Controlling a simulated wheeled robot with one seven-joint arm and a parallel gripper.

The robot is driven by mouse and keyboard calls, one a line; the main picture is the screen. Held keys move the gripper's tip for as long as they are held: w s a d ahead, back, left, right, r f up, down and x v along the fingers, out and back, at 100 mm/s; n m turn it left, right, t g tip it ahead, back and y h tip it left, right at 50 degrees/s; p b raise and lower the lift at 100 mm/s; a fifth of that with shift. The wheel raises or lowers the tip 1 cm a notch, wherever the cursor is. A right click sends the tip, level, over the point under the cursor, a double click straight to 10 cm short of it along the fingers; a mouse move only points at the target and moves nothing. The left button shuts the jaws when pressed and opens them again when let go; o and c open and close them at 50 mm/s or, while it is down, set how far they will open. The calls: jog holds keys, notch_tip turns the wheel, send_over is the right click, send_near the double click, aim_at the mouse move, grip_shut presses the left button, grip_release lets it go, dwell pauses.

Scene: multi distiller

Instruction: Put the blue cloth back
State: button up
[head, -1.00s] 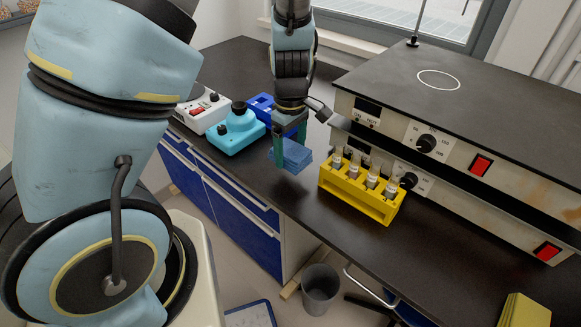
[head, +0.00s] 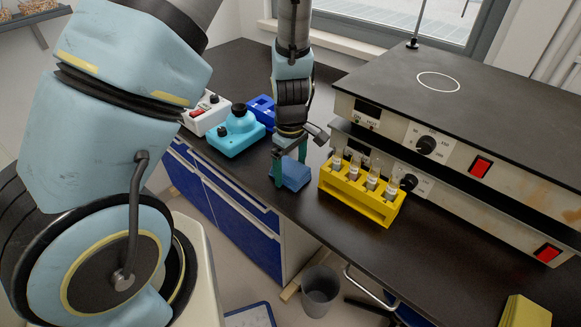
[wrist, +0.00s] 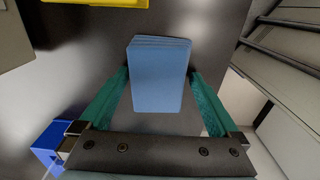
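The blue cloth (head: 295,174) is a folded, layered block. It appears to rest on the dark counter, left of the yellow tube rack. My gripper (head: 288,165) is over it, with one green finger on either side. In the wrist view the cloth (wrist: 160,76) lies between the fingertips of my gripper (wrist: 160,76), with narrow gaps visible beside it, so the fingers look open around it. The cloth's underside is hidden.
The yellow rack (head: 358,195) with several glass tubes stands close on the right, before the stacked grey devices (head: 450,135). A turquoise device (head: 236,131) and a blue one (head: 262,108) stand to the left. The counter's front edge is near the cloth.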

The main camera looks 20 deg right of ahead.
aim_at(290, 168)
jog(key=shift+r, duration=0.1)
notch_tip(290, 168, up, 12)
jog(key=a+r+m, duration=0.3)
jog(key=a, duration=0.9)
jog(key=w+a+r+m+t, duration=0.1)
jog(key=a+r+m, duration=0.3)
jog(key=a, duration=0.9)
jog(key=shift+w+a+r+t+p, duration=0.15)
jog(key=shift+a+r+t+p, duration=0.05)
jog(key=shift+r+t+p, duration=0.1)
